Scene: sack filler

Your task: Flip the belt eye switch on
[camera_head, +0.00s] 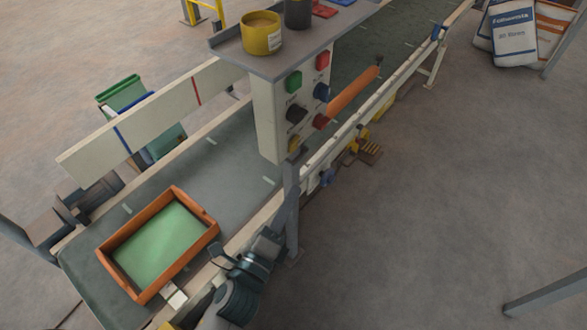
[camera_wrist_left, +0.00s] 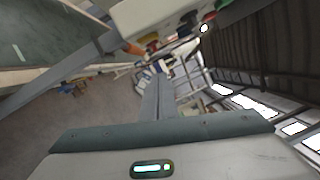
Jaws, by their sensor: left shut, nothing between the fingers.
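The control panel (camera_head: 268,118) stands over the belt with several coloured controls on its face: a green (camera_head: 293,82) and a red (camera_head: 323,60) one at the top, a black (camera_head: 296,114) and a blue (camera_head: 321,92) one in the middle, a red (camera_head: 321,121) and a yellow (camera_head: 294,144) one at the bottom. Their labels are too small to read, so I cannot tell which is the belt eye switch.
An orange tray (camera_head: 207,245) with a green inside sits on the conveyor belt (camera_head: 225,150). A shelf (camera_head: 285,62) above the panel holds a yellow tin (camera_head: 262,36). Sacks (camera_head: 514,35) lie at the upper right. The floor (camera_head: 450,180) to the right is clear.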

